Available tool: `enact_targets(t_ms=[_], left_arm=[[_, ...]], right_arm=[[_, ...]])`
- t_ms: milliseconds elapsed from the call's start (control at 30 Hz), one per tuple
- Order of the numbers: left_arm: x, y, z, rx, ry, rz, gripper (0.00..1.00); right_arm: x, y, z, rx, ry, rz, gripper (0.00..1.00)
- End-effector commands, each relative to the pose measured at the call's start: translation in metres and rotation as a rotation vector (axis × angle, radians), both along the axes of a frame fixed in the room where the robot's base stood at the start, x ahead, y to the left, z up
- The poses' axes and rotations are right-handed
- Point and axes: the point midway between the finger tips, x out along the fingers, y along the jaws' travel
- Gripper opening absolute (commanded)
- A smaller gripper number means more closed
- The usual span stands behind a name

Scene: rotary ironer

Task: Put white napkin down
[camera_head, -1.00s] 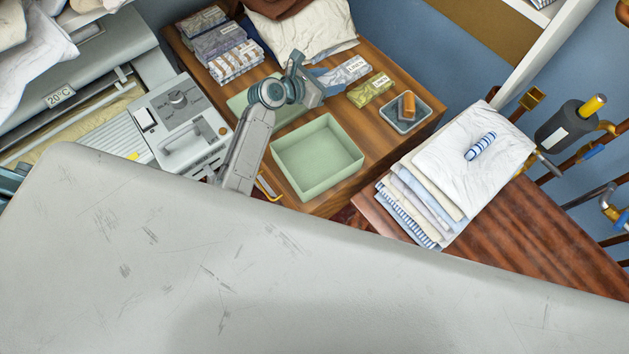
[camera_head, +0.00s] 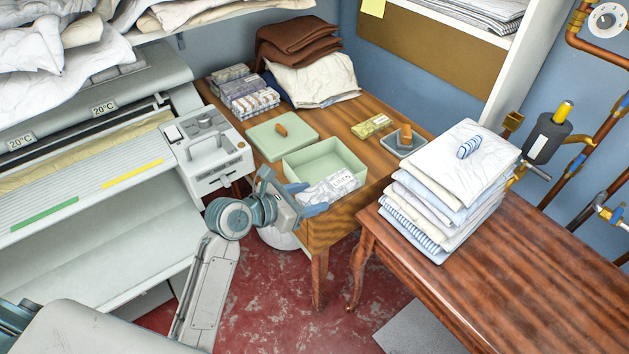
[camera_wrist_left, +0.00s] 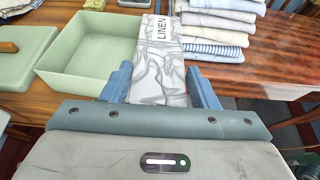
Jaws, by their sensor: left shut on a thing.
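The white napkin (camera_head: 330,187), a grey-veined white bundle with a LINEN label, is between the fingers of my left gripper (camera_head: 312,198). The gripper is shut on it. In the head view the napkin shows at the front of the open green box (camera_head: 330,156), overlapping its near wall. In the left wrist view the napkin (camera_wrist_left: 160,72) points away between the blue fingers (camera_wrist_left: 160,88), to the right of the green box (camera_wrist_left: 95,55). Whether the napkin touches the box cannot be told. My right gripper is not in view.
A green lid (camera_head: 268,146) with an orange block lies left of the box. A green-yellow packet (camera_head: 372,125) and a grey tray (camera_head: 392,148) lie behind and right. A folded linen stack (camera_head: 440,215) stands on the right table (camera_head: 540,250). The ironer (camera_head: 90,150) is left.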

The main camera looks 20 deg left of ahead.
Motion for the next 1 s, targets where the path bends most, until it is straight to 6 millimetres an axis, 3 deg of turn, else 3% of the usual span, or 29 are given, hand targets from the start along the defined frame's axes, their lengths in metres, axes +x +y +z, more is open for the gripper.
enact_targets(t_ms=[300,500,667,1000], left_arm=[[0.083,0.027,-0.004,0.001,-0.001,0.001,0.32],[0.123,0.040,-0.009,0.000,-0.001,0.001,0.32],[0.135,0.044,-0.012,-0.001,0.001,0.000,0.32],[0.135,0.043,-0.047,-0.001,0.001,0.000,0.32]], right_arm=[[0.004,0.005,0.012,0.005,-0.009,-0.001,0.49],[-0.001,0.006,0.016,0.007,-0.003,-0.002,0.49],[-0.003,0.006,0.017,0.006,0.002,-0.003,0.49],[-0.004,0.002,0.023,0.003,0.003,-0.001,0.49]])
